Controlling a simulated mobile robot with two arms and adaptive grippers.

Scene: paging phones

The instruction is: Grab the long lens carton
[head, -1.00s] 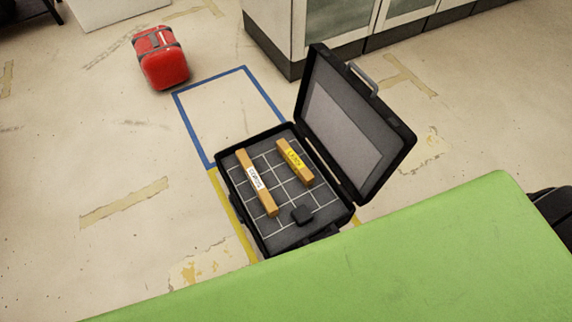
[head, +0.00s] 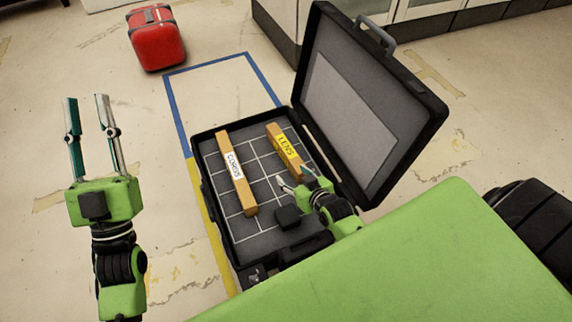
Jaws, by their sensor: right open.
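The lens carton (head: 284,147) is a long orange-brown box with a yellow label reading "LENS". It lies in the open black case (head: 201,170), on the right side of its gridded floor near the hinged lid. My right gripper (head: 293,178) is open over the case, close to the carton's near end. I cannot tell whether they touch. My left gripper (head: 86,97) is open and empty, fingers pointing up the picture, left of the case and well apart from it.
A longer carton (head: 236,172) with a white label, apparently "CORDS", lies left of the lens carton. A small black block (head: 288,217) sits near the case's front. The raised lid (head: 352,125) stands at the right. A red suitcase (head: 156,38) stands far behind on the floor.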

